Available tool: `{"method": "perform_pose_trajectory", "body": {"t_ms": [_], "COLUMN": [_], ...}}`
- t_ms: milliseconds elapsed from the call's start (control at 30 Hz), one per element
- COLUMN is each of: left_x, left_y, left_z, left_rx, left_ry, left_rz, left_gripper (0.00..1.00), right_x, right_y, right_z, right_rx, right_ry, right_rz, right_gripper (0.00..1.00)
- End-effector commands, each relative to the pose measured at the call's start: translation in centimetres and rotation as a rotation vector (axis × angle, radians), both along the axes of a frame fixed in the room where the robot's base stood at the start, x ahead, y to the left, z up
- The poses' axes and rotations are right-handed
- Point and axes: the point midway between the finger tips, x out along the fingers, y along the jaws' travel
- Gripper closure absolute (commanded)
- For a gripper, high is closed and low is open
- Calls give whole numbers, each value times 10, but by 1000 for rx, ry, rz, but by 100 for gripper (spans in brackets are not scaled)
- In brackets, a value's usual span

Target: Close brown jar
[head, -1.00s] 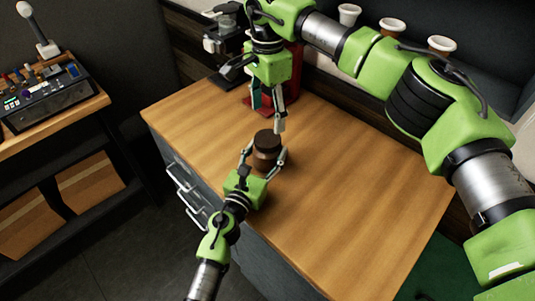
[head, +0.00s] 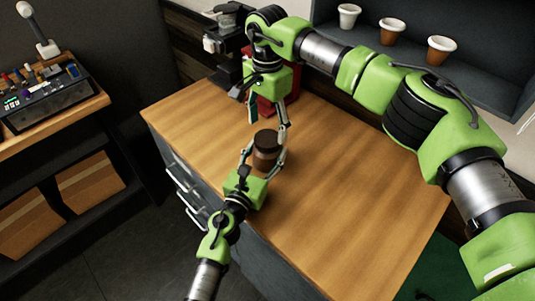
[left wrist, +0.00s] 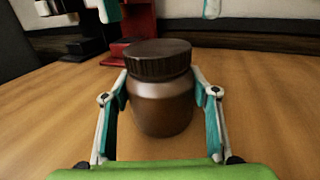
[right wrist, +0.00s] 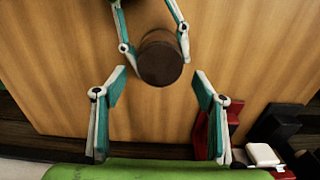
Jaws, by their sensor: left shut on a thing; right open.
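The brown jar (left wrist: 162,108) stands upright on the wooden counter, with its dark ribbed lid (left wrist: 158,62) sitting on its mouth. I cannot tell how tightly the lid is on. My left gripper (head: 266,157) is shut on the jar body from the front, one finger on each side, below the lid. My right gripper (head: 268,117) is open and empty, pointing down above and just behind the jar. In the right wrist view the lid (right wrist: 160,62) shows from above, beyond and between the open fingertips, apart from them.
A black brewer (head: 228,45) and a red object (head: 268,102) stand at the counter's back, near my right gripper. Several cups, such as this one (head: 390,32), sit on a back shelf. The counter's right part (head: 350,200) is clear.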

Motion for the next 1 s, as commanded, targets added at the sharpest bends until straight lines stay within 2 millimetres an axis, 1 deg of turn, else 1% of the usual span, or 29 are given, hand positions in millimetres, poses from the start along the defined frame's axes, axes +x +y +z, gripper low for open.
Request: {"method": "perform_pose_trajectory", "body": {"t_ms": [33, 100, 300, 633, 667, 700, 800, 933, 1000], "left_x": [0, 0, 0, 0, 0, 0, 0, 0, 0], "left_y": [0, 0, 0, 0, 0, 0, 0, 0, 0], "left_z": [-1, -1, -1, -1, -1, -1, -1, -1, -1], "left_rx": [1, 1, 1, 1, 1, 1, 1, 1, 1], "left_ry": [2, 2, 2, 2, 2, 2, 2, 2, 2], "left_rz": [0, 0, 0, 0, 0, 0, 0, 0, 0], "left_gripper": [100, 100, 100, 100, 100, 100, 100, 100, 100], "right_x": [-1, -1, 0, 0, 0, 0, 0, 0, 0], "right_y": [0, 0, 0, 0, 0, 0, 0, 0, 0], "right_z": [-9, -19, -36, -39, -39, -39, -39, -39, -39], "right_rx": [0, 1, 1, 0, 0, 0, 0, 0, 0], "right_ry": [3, 3, 1, 0, 0, 0, 0, 0, 0], "right_rz": [0, -1, -1, -1, -1, -1, -1, -6, -41], "right_gripper": [36, 36, 36, 36, 41, 51, 75, 75, 75]}}
